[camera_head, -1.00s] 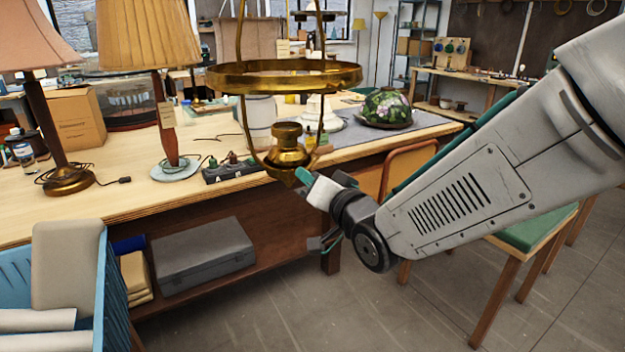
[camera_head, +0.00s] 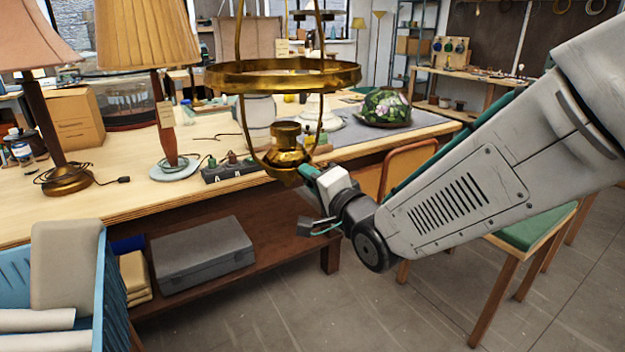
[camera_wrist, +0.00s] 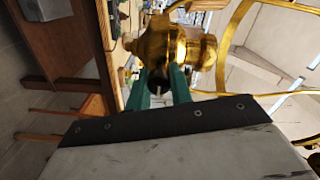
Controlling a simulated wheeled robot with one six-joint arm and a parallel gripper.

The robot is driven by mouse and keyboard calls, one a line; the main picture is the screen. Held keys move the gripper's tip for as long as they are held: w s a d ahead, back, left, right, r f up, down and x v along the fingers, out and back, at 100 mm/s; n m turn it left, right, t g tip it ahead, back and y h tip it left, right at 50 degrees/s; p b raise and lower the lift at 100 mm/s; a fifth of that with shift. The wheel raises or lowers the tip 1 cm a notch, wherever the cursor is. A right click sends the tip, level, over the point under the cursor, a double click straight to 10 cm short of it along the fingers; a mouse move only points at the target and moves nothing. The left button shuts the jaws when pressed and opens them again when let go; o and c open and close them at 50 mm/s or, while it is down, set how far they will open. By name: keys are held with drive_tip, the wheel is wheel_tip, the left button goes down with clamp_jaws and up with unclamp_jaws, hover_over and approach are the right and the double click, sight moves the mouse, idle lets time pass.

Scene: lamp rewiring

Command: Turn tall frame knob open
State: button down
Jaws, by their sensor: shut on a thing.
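The tall brass frame (camera_head: 285,78) hangs in front of the workbench, with a ring around its middle and a brass burner body (camera_head: 286,150) at its bottom. My gripper (camera_head: 308,172) reaches in from the right, its green fingers at the lower right of that body. In the wrist view the brass body (camera_wrist: 172,42) is just beyond my two green fingers (camera_wrist: 160,85). The fingers are shut on a small part at its near side, in the place of the knob. The knob itself is mostly hidden between them.
The workbench (camera_head: 120,205) stands behind, with two shaded lamps at the left, a black socket block (camera_head: 232,172) and a floral glass shade (camera_head: 385,106). A chair with a green seat (camera_head: 530,235) is at the right. A blue crate (camera_head: 103,290) is at the lower left.

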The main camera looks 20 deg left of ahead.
idle(0.4)
drive_tip(key=c, duration=1.3)
unclamp_jaws()
drive_tip(key=shift+o, duration=0.2)
drive_tip(key=v, duration=0.8)
drive_tip(key=shift+f, duration=0.1)
